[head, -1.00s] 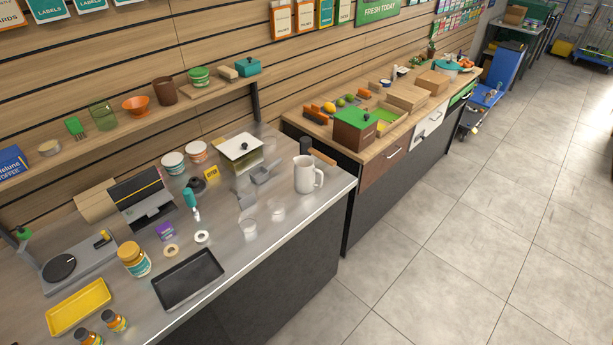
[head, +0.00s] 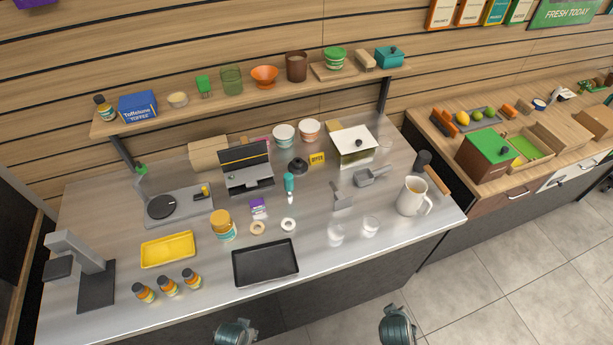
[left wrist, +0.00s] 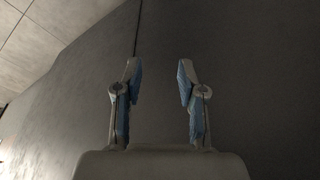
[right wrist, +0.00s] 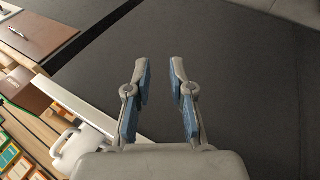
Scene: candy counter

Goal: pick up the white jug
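The white jug (head: 411,196) stands upright near the right end of the steel counter (head: 330,262), its handle towards the right. It also shows in the right wrist view (right wrist: 72,147) at the lower left, partly hidden by the gripper's body. My left gripper (left wrist: 160,70) is open and empty, facing the dark counter front. My right gripper (right wrist: 160,68) is open and empty, also before a dark panel, apart from the jug. In the head view only parts of my arms show at the bottom edge; the fingertips are not seen there.
A dark cylinder (head: 422,161) and a wooden-handled item (head: 437,181) are close behind the jug. A black tray (head: 265,262) is at the front edge. A wooden counter (head: 450,160) adjoins on the right.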

